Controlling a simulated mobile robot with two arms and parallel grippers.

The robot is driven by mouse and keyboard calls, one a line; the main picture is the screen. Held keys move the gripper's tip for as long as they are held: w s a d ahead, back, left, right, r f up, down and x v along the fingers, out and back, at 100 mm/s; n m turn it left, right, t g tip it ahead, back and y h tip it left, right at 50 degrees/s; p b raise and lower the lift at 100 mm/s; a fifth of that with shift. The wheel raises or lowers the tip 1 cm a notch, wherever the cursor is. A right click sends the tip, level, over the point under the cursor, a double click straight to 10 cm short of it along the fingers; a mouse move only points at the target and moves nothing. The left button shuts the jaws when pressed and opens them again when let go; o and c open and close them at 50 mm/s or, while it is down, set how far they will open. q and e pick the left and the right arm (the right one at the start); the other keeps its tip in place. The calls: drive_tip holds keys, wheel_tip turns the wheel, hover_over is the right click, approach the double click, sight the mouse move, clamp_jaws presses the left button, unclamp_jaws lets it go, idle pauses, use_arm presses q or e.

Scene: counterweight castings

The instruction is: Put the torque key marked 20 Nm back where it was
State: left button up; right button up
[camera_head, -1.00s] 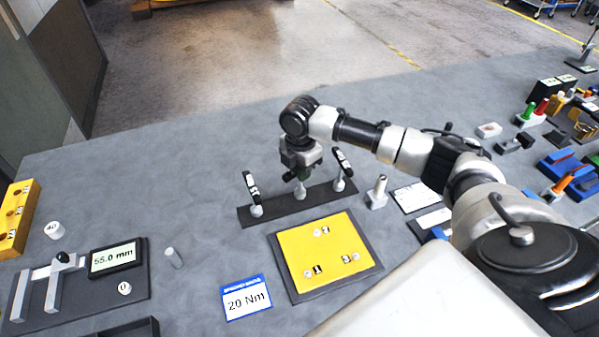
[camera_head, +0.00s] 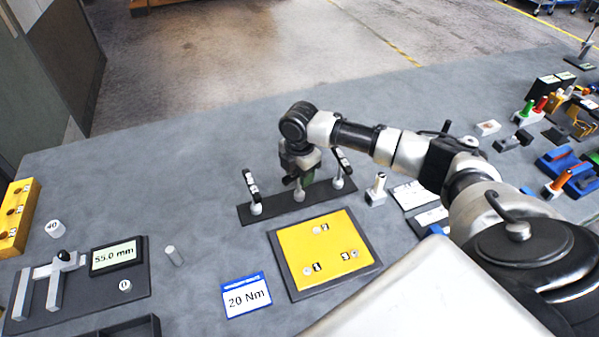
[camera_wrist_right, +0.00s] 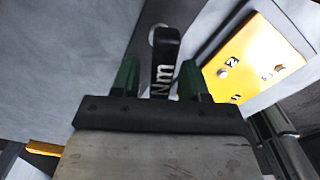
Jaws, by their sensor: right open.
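A dark rack bar (camera_head: 275,211) bears several upright white posts. A black torque key (camera_head: 251,187) stands tilted on the left post, and another black key (camera_head: 343,160) stands on the right post. My right gripper (camera_head: 303,182) is down at the middle post (camera_head: 299,194), its jaws open. In the right wrist view, a black key (camera_wrist_right: 165,50) with white "Nm" lettering lies between the green fingers (camera_wrist_right: 158,80), with a gap beside it; its number is hidden. A card reading "20 Nm" (camera_head: 246,297) lies in front of the rack. My left gripper is not in view.
A yellow plate (camera_head: 330,240) on a dark base lies in front of the rack. A metal post (camera_head: 377,188) stands to the right. A gauge fixture with a "55.0 mm" display (camera_head: 114,257) is at left. The table behind the rack is clear.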

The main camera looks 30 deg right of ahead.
wheel_tip(320, 180, up, 11)
drive_tip(key=b, duration=0.3)
drive_tip(key=shift+r, duration=0.65)
